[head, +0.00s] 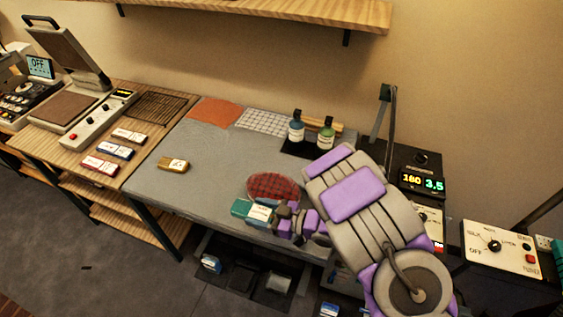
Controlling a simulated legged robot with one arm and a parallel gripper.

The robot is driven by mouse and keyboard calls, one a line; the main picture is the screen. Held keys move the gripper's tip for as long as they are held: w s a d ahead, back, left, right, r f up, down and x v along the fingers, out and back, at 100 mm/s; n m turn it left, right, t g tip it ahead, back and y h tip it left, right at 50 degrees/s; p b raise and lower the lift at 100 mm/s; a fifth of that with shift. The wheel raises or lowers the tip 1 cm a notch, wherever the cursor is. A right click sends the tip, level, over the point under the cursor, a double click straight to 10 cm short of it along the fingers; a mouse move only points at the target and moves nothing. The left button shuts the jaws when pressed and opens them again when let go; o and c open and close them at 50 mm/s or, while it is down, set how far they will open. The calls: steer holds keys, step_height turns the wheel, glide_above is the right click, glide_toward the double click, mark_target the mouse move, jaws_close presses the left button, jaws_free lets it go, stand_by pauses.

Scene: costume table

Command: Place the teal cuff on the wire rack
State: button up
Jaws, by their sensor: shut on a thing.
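The teal cuff (240,208) is a small teal block-like piece with a white label on its right side. It is near the front edge of the grey work table. My gripper (279,216), purple and grey, reaches in from the right and is shut on the cuff at its label end. The fingertips are small, and I cannot tell whether the cuff touches the table. The wire rack (152,108) is a dark grid on the wooden table at left, beside the heat press, with nothing seen on it.
A red plaid oval (273,185) lies just behind the cuff. A tan labelled block (173,165) sits to the left. Several labelled blocks (129,135) lie in front of the rack. The press (75,95) stands left of it. Two bottles (296,131) stand at the back. A shelf (240,10) hangs above.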

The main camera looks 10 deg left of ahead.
steer(key=w+d+r+m+t+h, duration=0.1)
steer(key=w+d+r+m+t, duration=0.35)
steer(key=w, duration=0.45)
steer(key=w+d+r+m+t+h+b, duration=0.1)
steer(key=w+d+r+m+t+h, duration=0.35)
steer(key=d+r, duration=0.65)
steer(key=w+d+r+m+t+h+b, duration=0.2)
steer(key=w+d+r+m+t+h, duration=0.3)
steer(key=d, duration=0.9)
steer(key=s+a+f+n+g+y+p, duration=0.1)
steer(key=s+a+f+n+g+y, duration=0.2)
steer(key=a+f, duration=0.4)
steer(key=a+f+n+g+y+p, duration=0.1)
steer(key=a+f+n+g+y, duration=0.25)
steer(key=a, duration=0.65)
steer(key=s+a+f+n+g+y, duration=0.1)
steer(key=s+a+f+n+g, duration=0.1)
steer(key=s+a+f, duration=0.1)
steer(key=s+a+f+n+g+y, duration=0.1)
steer(key=s+a+f+n+g, duration=0.2)
steer(key=s+a, duration=0.2)
steer(key=s+a+f+n+g+y+p, duration=0.1)
steer(key=s+a+f+n+g+y, duration=0.1)
steer(key=s+a+f, duration=0.2)
steer(key=shift+s+a+n+g, duration=0.15)
steer(key=shift+s, duration=0.8)
steer(key=shift+s+a+n+g, duration=0.1)
steer(key=shift+s, duration=0.85)
steer(key=shift+w, duration=0.1)
